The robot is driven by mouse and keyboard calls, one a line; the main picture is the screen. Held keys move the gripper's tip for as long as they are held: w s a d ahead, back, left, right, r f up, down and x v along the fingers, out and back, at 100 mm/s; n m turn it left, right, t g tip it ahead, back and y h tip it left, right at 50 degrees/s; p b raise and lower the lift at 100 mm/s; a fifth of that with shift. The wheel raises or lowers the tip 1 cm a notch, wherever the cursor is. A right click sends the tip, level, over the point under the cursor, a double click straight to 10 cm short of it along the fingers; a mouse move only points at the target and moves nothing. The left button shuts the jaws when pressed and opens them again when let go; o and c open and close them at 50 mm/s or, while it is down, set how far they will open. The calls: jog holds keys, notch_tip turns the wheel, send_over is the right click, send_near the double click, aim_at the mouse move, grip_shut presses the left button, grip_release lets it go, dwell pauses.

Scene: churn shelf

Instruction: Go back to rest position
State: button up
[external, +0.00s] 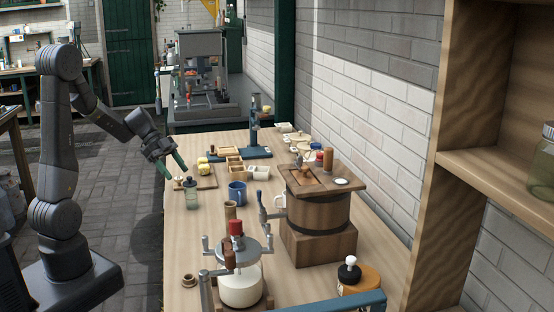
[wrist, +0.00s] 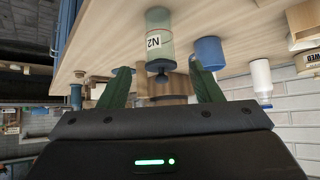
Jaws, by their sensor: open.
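My gripper (external: 168,165) is open and empty, with dark green fingers, above the left edge of the wooden table (external: 205,270). In the external view a small greenish bottle with a dark cap (external: 191,196) stands on the table just beyond the fingertips, apart from them. The wrist view is upside down; my gripper (wrist: 160,88) shows its two fingers spread wide. In the wrist view the bottle (wrist: 158,22) has a label reading N2 and shows beyond the gap between the fingers. Nothing is held between the fingers.
A blue mug (external: 237,194) stands right of the bottle. A wooden tray with yellow balls (external: 203,168) lies behind it. A wooden churn (external: 318,225) and a metal-handled jar (external: 238,285) take up the front. A shelf (external: 500,170) rises at right.

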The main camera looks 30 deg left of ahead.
aim_at(191, 191)
jog(key=x, duration=1)
jog(key=shift+s+d+f, duration=0.1)
jog(key=shift+f, duration=0.1)
jog(key=shift+r+p, duration=0.35)
jog(key=shift+p, duration=0.05)
jog(key=r, duration=0.6)
jog(key=w+r, duration=0.1)
jog(key=r, duration=0.3)
jog(key=shift+d+r, duration=0.1)
jog(key=shift+d, duration=0.05)
jog(key=w+d+r+n+t+p, duration=0.1)
jog(key=w+d+r+n+p, duration=0.1)
jog(key=w+d, duration=0.9)
jog(key=w+d+r+n+t+p, duration=0.1)
jog(key=w+d+r+p, duration=0.15)
jog(key=w+d, duration=0.85)
jog(key=w+d+r+n+t+p, duration=0.1)
jog(key=d+r+n+p, duration=0.1)
jog(key=d, duration=1.6)
jog(key=shift+w+r+t+y, duration=0.15)
jog(key=shift+r+t+y, duration=0.2)
jog(key=shift+t+y, duration=0.05)
